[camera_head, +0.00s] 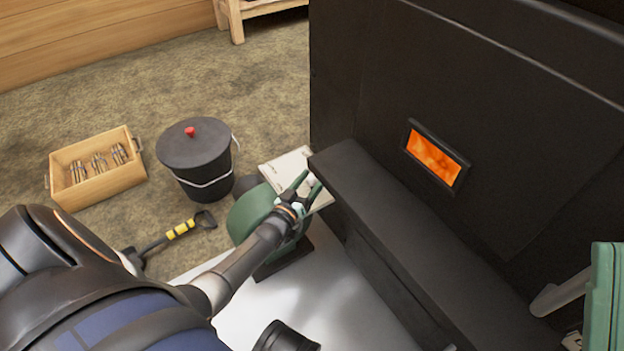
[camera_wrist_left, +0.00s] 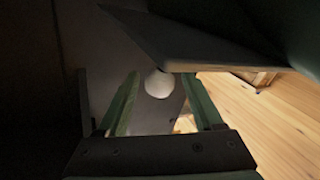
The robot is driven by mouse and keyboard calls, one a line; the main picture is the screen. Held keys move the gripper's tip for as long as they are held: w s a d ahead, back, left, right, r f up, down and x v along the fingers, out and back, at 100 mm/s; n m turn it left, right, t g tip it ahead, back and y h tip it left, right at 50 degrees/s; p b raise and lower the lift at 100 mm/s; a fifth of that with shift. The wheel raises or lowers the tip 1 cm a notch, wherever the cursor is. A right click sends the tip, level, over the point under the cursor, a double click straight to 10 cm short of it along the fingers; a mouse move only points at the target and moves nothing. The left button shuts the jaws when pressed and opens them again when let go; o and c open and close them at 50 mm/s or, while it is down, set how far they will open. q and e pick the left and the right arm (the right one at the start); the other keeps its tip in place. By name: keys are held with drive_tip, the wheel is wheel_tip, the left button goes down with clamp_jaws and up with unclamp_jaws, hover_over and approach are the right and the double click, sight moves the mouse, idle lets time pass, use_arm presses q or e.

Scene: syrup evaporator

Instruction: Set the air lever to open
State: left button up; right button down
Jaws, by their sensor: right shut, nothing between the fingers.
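The air lever shows only as a pale round knob (camera_wrist_left: 158,83) in the left wrist view. Its shaft is hidden or too dark to tell. My left gripper (camera_head: 306,184) reaches in beside the black firebox ledge, above a green rounded housing (camera_head: 250,212). Its two green fingers are apart in the left wrist view (camera_wrist_left: 160,95), with the knob seen in the gap and no clear contact. My right gripper (camera_head: 603,295) is at the right edge of the head view, partly cut off, shut and empty, near the firebox front.
The black firebox (camera_head: 480,90) has a glowing window (camera_head: 435,155) and a protruding ledge (camera_head: 400,235). A lidded black bucket (camera_head: 196,160), a wooden crate of several bundles (camera_head: 105,186) and a yellow-banded shovel (camera_head: 180,230) stand or lie on the left floor. Open floor lies behind them.

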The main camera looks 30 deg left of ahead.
use_arm(q)
clamp_jaws()
idle(0.3)
idle(0.9)
